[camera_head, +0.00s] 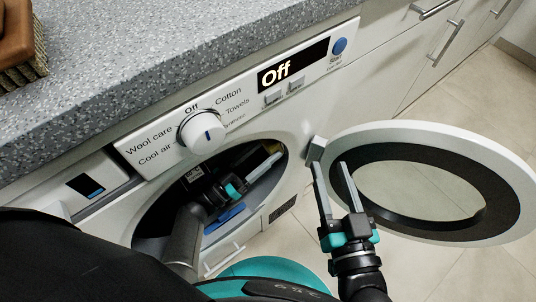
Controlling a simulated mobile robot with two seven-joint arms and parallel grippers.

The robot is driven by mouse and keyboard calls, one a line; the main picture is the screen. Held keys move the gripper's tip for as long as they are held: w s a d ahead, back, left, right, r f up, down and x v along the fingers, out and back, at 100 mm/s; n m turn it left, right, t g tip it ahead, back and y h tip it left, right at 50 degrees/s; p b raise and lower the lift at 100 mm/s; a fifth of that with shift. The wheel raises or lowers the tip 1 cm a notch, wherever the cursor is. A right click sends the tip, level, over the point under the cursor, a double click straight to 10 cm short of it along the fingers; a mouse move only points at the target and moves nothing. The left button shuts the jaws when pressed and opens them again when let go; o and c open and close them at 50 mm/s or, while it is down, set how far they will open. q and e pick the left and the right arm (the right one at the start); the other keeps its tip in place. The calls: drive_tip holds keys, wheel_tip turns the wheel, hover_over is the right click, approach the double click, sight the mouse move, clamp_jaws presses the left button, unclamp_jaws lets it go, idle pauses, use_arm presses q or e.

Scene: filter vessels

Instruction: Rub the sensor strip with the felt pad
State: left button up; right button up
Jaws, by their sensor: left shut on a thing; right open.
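My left gripper (262,168) is inside the round opening of the dryer, reaching toward its right side. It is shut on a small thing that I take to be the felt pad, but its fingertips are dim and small. A pale yellowish patch (272,147) shows close to the fingertips; I cannot tell if it is part of the pad. I cannot make out the sensor strip for certain, nor whether the pad touches it. My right gripper (331,164) is open and empty, outside the dryer, in front of the open door's hinge side.
The dryer door (515,178) stands open to the right. A blue thing (226,218) lies low in the opening. Above are the dial (202,132) and a display (293,64) reading "Off". A speckled worktop (150,60) carries a brown thing (15,35) at top left.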

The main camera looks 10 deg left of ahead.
use_arm(q)
drive_tip(key=shift+w+a+r, duration=0.2)
drive_tip(key=shift+w+a, duration=0.5)
drive_tip(key=shift+a, duration=0.1)
drive_tip(key=shift+s+d+f, duration=0.2)
drive_tip(key=shift+s+d, duration=1.25)
drive_tip(key=shift+d, duration=0.05)
drive_tip(key=shift+s, duration=0.1)
drive_tip(key=shift+v, duration=2.95)
drive_tip(key=shift+a, duration=0.1)
drive_tip(key=v, duration=0.3)
